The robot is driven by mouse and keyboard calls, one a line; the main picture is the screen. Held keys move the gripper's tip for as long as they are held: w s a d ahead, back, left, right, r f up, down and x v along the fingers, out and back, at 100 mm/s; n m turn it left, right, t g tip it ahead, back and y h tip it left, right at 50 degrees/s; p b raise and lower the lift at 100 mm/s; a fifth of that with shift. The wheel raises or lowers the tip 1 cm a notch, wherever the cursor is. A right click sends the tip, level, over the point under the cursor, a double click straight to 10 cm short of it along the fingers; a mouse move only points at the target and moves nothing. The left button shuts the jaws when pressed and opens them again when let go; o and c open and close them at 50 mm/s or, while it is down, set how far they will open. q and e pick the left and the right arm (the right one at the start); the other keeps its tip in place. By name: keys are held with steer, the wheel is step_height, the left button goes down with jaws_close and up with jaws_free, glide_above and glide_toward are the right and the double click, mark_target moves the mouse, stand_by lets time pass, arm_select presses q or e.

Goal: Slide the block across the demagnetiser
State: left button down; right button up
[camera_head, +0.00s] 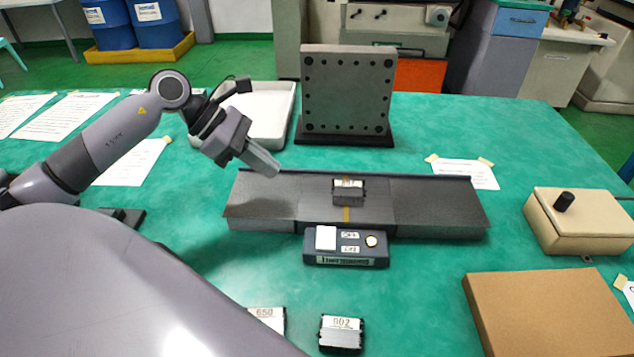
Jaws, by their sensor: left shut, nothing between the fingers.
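The demagnetiser (430,208) is a long dark grey flat bed across the middle of the green table, with a small control box (345,247) at its front. A small dark block (349,191) with a white label sits on the middle of the bed, just behind a yellow mark. My left gripper (272,168) comes in from the left and is shut and empty. Its fingertips are above the back left part of the bed, to the left of the block and apart from it. My right gripper is not in view.
Two more labelled blocks lie in front, one marked 002 (341,335) and one (267,320) partly hidden by my own body. A drilled plate (348,90) stands behind the bed, beside a white tray (270,112). A beige box (578,222) and a brown board (548,312) lie right.

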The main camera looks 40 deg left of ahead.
arm_select(q)
steer(key=p+x, duration=0.1)
steer(key=x, duration=0.5)
steer(key=shift+w+d+f, duration=0.15)
steer(key=shift+d+f, duration=0.05)
steer(key=shift+d, duration=0.1)
steer(key=shift+w+d+f+p, duration=0.1)
steer(key=shift+w+d+p, duration=0.1)
steer(key=shift+w+d, duration=0.25)
steer(key=shift+w+d+p, duration=0.15)
steer(key=shift+w+d, duration=0.05)
steer(key=shift+d, duration=0.4)
steer(key=shift+w+d+f, duration=0.15)
steer(key=shift+w+d, duration=0.35)
steer(key=shift+d, duration=0.25)
steer(key=w+d+b, duration=0.1)
steer(key=w+d, duration=0.2)
steer(key=d, duration=0.2)
steer(key=w+d+b, duration=0.1)
steer(key=w+d, duration=0.3)
steer(key=d, duration=0.2)
steer(key=w+d+b, duration=0.2)
steer(key=w+d, duration=0.1)
steer(key=d, duration=0.2)
steer(key=shift+w+d, duration=0.15)
steer(key=shift+d, duration=0.15)
steer(key=shift+a, duration=0.1)
